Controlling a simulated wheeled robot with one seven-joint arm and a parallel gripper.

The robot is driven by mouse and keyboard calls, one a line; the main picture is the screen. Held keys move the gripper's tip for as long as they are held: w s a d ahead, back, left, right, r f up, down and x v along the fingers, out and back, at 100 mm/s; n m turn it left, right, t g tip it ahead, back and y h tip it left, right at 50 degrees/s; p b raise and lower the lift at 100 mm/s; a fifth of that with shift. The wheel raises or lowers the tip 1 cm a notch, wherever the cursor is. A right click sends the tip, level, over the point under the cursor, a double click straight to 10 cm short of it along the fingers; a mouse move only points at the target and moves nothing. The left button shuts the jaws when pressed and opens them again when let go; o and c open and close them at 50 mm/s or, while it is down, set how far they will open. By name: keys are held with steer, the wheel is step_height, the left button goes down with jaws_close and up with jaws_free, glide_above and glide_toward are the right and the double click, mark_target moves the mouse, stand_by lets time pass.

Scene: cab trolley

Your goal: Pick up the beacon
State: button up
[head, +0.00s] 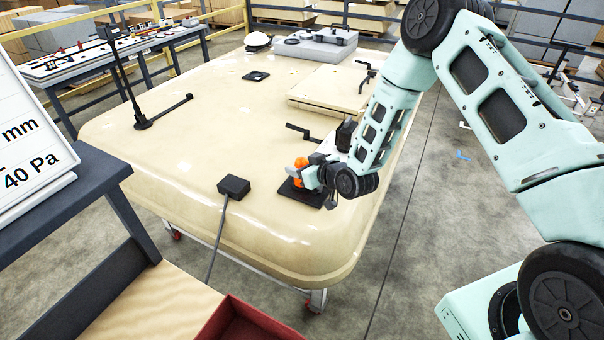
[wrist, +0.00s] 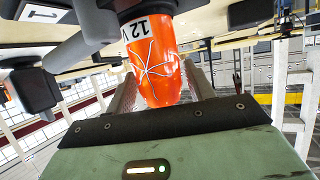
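The beacon (head: 299,181) is orange and stands on a dark square base plate (head: 289,194) near the right front of the cream-coloured panel. In the wrist view the beacon (wrist: 153,75) shows large, with a white "12 V" label and pale crack-like lines. My gripper (head: 307,174) is at the beacon, coming in from the right. Its two fingers (wrist: 160,82) lie on either side of the beacon in the wrist view. Whether both fingers press on it is not clear, as the beacon hides part of them.
The big cream panel (head: 200,125) carries a black stalk (head: 141,121), a black box with a cable (head: 234,186), a raised hatch (head: 325,92) with crank handles, and a grey case (head: 316,45). A dark table (head: 85,185) with a red tray (head: 245,325) stands at the left front.

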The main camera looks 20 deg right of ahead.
steer(key=c, duration=0.8)
steer(key=shift+o, duration=0.2)
steer(key=shift+r, duration=0.15)
